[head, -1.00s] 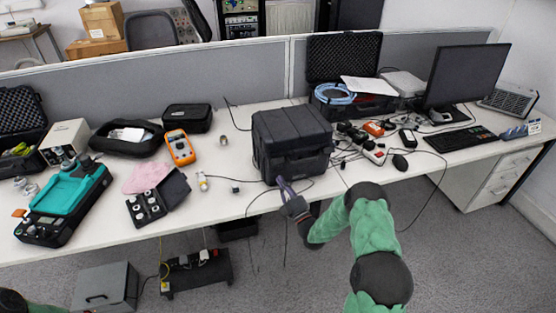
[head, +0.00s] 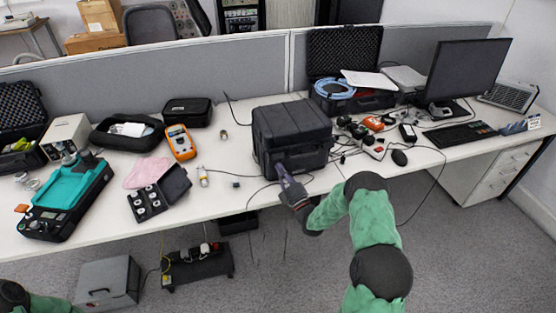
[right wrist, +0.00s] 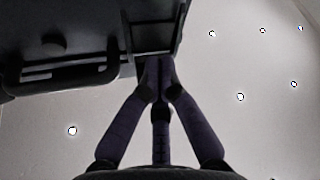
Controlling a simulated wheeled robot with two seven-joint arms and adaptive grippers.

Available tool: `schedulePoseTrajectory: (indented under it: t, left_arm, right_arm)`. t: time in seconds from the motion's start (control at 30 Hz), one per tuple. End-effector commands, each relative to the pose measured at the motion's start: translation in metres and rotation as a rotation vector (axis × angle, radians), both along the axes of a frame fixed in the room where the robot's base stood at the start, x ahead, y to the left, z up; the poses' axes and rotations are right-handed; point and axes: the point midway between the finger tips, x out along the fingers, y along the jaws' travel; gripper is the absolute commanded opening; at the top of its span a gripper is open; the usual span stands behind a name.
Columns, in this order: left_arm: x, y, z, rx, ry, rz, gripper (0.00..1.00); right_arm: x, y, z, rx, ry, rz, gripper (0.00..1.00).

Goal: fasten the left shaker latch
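The black hard case (head: 290,137) stands closed on the desk; I take it to be the shaker case. Its front faces me, but its latches are too small and dark to make out in the head view. My right gripper (head: 281,171) is at the lower left of that front. In the right wrist view, the case front (right wrist: 55,20) fills the upper left, with a dark handle (right wrist: 60,76). The right gripper's fingertips (right wrist: 158,64) are together just below a latch-like part (right wrist: 152,35). Contact cannot be told. My left gripper is out of view.
Left of the case lie a small open black box (head: 160,193), an orange meter (head: 180,142) and a teal-and-black device (head: 68,195). To the right are cables, a mouse (head: 399,157) and a keyboard (head: 460,136). The desk's front edge runs below the gripper.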

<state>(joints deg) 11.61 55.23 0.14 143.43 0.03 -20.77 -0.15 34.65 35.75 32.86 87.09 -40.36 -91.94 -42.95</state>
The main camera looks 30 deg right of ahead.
Motion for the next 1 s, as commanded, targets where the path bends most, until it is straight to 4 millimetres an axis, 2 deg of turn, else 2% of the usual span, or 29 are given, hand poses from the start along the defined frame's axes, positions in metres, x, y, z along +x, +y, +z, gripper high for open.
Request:
schedulePoseTrajectory:
  t: [0.67,1.0]
  left_arm:
    - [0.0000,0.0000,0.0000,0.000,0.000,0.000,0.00]
    - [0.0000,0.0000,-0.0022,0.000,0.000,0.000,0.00]
  right_arm:
    - [0.0000,0.0001,0.0001,0.000,0.000,0.000,0.00]
    - [0.0029,-0.0002,0.0074,0.000,0.001,0.001,0.00]
